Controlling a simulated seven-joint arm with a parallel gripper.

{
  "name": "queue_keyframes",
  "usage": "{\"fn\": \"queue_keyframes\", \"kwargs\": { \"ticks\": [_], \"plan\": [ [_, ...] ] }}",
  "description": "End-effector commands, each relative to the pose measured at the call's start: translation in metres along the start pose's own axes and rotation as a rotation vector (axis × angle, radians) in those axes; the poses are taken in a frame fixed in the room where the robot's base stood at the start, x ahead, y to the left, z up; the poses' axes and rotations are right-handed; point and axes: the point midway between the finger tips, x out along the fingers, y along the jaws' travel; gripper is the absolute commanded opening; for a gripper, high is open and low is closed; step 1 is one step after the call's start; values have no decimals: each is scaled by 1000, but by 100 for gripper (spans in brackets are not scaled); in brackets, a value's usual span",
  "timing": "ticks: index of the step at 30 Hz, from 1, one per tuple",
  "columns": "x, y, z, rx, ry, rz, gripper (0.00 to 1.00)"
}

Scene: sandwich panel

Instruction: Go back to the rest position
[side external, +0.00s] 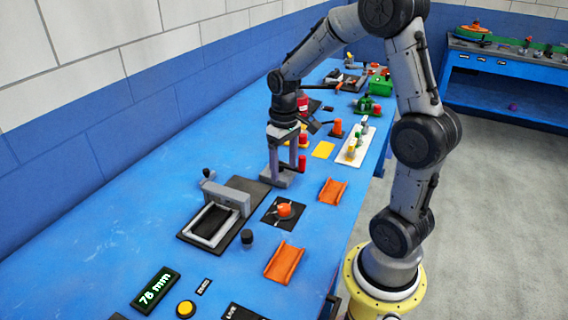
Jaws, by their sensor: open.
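My gripper (311,125) is at the end of my bent arm, above the middle of the blue bench. Whether my gripper touches the stand cannot be told from this view.
On the blue bench (130,235) are a grey frame fixture (200,232), an orange-red knob on a black plate (284,210), two orange trays (285,262) (332,190), a white strip with small pieces (352,152), and a "78 mm" display (156,289). A green box (380,87) is farther back.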

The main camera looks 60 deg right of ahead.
Motion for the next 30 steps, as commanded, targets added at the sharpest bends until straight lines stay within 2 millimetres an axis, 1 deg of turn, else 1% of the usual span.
{"fn": "queue_keyframes", "kwargs": {
  "ticks": [3,11,13,14,16,17,18,20,21,23,24,26,27,30],
  "plan": [
    [-4,0,0,0,1,0,76],
    [-4,0,0,-1,1,0,76],
    [-5,-4,-1,-13,5,1,76],
    [-10,-8,-2,-23,19,3,76],
    [-26,-17,-5,-54,66,10,76],
    [-35,-23,-5,-70,91,13,76],
    [-48,-32,-2,-96,126,16,76],
    [-69,-46,7,-138,185,19,76],
    [-83,-56,16,-165,225,20,76],
    [-101,-70,32,-201,282,17,76],
    [-111,-78,44,-221,317,13,76],
    [-124,-87,64,-250,368,5,76],
    [-130,-93,78,-267,399,-2,76],
    [-139,-101,110,-297,467,-23,76]
  ]
}}
